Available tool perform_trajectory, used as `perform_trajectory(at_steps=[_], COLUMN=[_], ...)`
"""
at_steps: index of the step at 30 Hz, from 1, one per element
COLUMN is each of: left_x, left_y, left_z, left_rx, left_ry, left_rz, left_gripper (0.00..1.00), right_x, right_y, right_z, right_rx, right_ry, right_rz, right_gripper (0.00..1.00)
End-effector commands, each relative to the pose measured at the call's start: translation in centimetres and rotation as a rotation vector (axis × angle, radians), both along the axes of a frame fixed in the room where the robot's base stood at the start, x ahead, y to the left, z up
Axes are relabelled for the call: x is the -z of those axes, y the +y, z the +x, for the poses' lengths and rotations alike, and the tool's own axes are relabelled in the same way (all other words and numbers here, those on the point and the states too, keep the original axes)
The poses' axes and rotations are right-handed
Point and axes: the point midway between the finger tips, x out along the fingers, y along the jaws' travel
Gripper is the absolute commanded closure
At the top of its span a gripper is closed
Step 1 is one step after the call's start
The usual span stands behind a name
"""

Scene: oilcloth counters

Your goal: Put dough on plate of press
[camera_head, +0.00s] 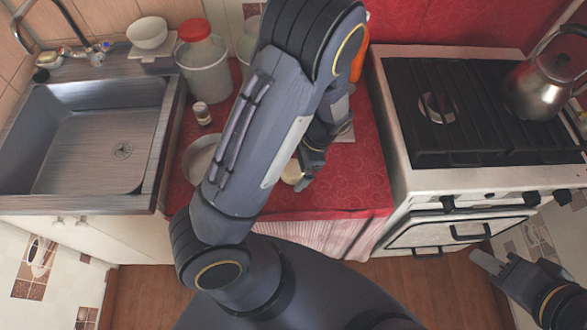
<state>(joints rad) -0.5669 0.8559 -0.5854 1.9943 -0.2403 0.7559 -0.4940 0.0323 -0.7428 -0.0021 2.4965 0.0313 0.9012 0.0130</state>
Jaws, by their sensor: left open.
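My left gripper (306,180) hangs over the red counter, near its front edge, and is open. A pale rounded thing (291,172), perhaps the dough, shows beside its fingers. My arm covers part of it, so I cannot tell whether it touches the fingers. A light flat piece (346,132), perhaps part of the press, shows to the right of my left wrist; the rest is hidden behind the arm. My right gripper (488,262) is at the lower right, in front of the stove and away from the counter; its jaw opening is unclear.
A metal bowl (198,158), partly behind my arm, and a small jar (202,113) stand on the red counter (360,185). The sink (85,135) is left; the stove (440,178) with a kettle (540,85) is right.

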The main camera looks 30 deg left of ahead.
Motion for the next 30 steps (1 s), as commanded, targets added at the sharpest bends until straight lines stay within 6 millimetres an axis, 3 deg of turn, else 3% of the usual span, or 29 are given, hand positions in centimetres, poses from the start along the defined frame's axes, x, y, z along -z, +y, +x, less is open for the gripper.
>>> perform_trajectory(at_steps=[3, 15, 25, 30], left_x=[0.0, -0.1, -0.6, -2.6], left_y=[0.0, 0.0, 0.0, -0.1], left_z=[0.0, 0.0, 0.1, 0.1], left_rx=[0.000, 0.000, 0.000, 0.000], left_ry=[0.000, 0.000, -0.001, -0.005], left_rz=[0.000, 0.000, -0.001, -0.005], left_gripper=[0.09, 0.61, 0.62, 0.62], right_x=[0.0, 0.0, 0.1, 0.4], right_y=[0.0, 0.0, 0.0, 0.0], right_z=[0.0, 0.0, 0.0, 0.0], right_rx=[0.000, 0.000, 0.000, 0.000], right_ry=[0.000, 0.000, 0.000, 0.000], right_rz=[0.000, 0.000, 0.000, 0.000], right_gripper=[0.64, 0.64, 0.64, 0.64])
